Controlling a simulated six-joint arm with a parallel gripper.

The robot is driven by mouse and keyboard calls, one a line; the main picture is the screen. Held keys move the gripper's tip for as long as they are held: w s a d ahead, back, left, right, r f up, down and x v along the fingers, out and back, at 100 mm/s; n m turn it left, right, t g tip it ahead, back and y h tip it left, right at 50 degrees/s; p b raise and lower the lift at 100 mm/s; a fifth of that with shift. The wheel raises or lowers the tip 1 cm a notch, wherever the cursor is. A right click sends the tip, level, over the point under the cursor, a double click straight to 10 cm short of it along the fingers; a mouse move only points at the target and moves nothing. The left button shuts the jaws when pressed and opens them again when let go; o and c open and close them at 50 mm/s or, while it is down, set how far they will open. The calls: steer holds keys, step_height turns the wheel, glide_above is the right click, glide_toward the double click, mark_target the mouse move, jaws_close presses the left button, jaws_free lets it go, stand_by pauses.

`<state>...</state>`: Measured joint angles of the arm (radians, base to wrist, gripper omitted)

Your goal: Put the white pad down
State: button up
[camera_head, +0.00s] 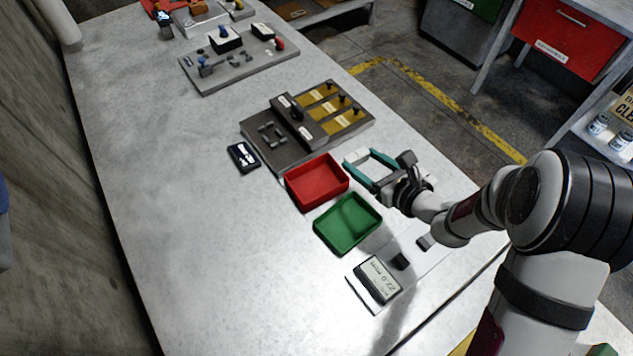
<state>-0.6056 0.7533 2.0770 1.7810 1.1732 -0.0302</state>
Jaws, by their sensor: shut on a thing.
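My gripper (359,160) has teal fingers and hangs over the bench, to the right of the red tray. It is shut on a small pale piece, the white pad (357,156), held between the fingertips. The pad is small in this view, and I cannot tell how far it is above the bench.
An open red tray (290,184) and an open green tray (319,238) stand beside the gripper. A grey fixture with brass strips (255,126) lies behind. A scale with a display (379,278) is in front. A dark device (243,157) lies left. The bench's left side is clear.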

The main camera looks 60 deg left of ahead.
steer(key=s+a+f, duration=0.2)
steer(key=a, duration=0.1)
steer(key=s+a+f, duration=0.4)
steer(key=a, duration=0.1)
steer(key=shift+a+f, duration=0.25)
steer(key=shift+a, duration=0.1)
step_height(320, 180, down, 4)
steer(key=shift+a+f, duration=0.1)
steer(key=shift+a, duration=0.05)
steer(key=shift+f, duration=0.1)
steer(key=o, duration=1.5)
